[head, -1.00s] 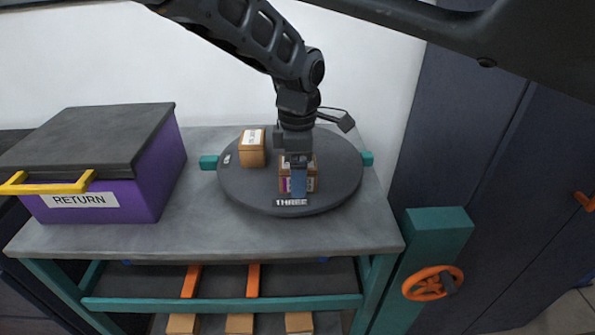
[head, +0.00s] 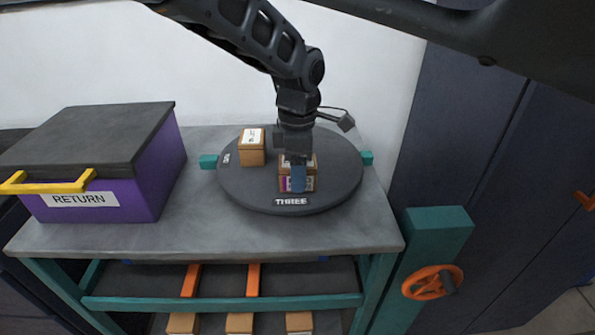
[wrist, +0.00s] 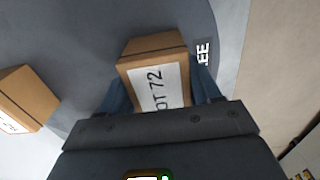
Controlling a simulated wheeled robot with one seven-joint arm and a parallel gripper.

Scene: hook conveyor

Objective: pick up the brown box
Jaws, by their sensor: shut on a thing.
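A brown box (head: 309,176) with a white label and a purple mark stands on the dark round turntable (head: 240,185), near its "THREE" sign. My gripper (head: 298,180) points down over this box and is shut on it. In the wrist view the box (wrist: 143,46) lies between the two blue fingers, and its label reads "OT 72". A second brown box (head: 252,155) with a white label stands on the turntable to the left, apart from my gripper. It also shows at the left of the wrist view (wrist: 30,92).
A purple "RETURN" bin (head: 150,180) with a dark lid and yellow handle stands left on the grey table (head: 200,235). A teal post with an orange handwheel (head: 432,282) stands at right. Several boxes (head: 240,323) sit below the table. The table front is clear.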

